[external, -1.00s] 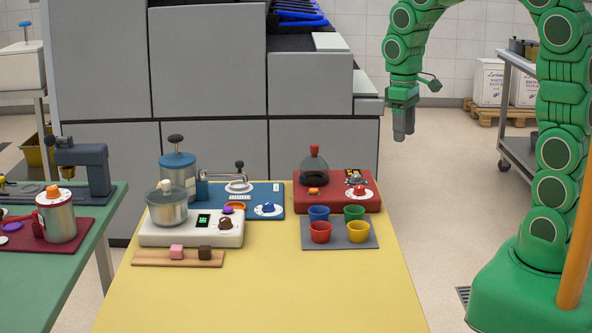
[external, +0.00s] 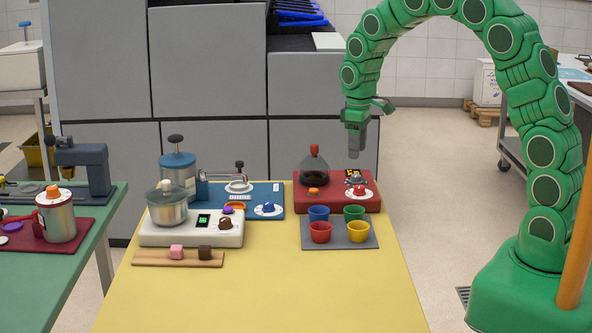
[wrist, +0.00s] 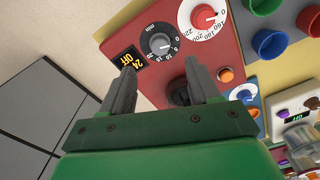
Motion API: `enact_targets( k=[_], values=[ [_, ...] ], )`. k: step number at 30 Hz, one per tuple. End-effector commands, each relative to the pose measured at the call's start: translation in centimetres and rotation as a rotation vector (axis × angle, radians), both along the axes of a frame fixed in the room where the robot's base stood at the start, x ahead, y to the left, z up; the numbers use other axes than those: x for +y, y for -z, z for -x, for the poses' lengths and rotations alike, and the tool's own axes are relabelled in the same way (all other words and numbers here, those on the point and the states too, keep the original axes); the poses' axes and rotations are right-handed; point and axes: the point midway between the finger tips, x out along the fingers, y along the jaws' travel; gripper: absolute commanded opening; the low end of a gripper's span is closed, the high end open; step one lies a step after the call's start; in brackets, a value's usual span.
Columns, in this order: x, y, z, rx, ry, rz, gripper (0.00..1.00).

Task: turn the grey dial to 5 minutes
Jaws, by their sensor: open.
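The grey dial (external: 356,181) sits at the back right of the red unit (external: 312,201), behind the red dial (external: 360,191). In the wrist view, the grey dial (wrist: 160,46) has a white pointer line and a scale marked in minutes. A small display (wrist: 129,60) beside it reads 24 and OFF, seen upside down. My gripper (external: 354,155) hangs in the air above the back right of the red unit, apart from it. In the wrist view, my gripper (wrist: 160,70) is open and empty, with the grey dial just beyond its fingertips.
A glass flask (external: 314,166) with a red stopper stands on the red unit, left of the dials. Several coloured cups stand on a grey mat (external: 339,244) in front. A blue unit (external: 270,193) is to the left. The yellow table's front is clear.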

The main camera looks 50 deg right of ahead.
Motion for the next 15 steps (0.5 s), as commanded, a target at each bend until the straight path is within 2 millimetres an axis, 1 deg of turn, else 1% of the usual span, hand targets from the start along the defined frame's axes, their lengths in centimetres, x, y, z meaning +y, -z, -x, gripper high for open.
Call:
enact_targets(
  k=[5,8,15],
  values=[
    [0.0,1.1,0.1,0.004,0.0,-0.001,0.61],
    [0.0,2.2,0.1,0.004,0.0,0.0,0.61],
    [0.0,5.6,0.1,0.005,-0.001,0.0,0.61]
  ],
)
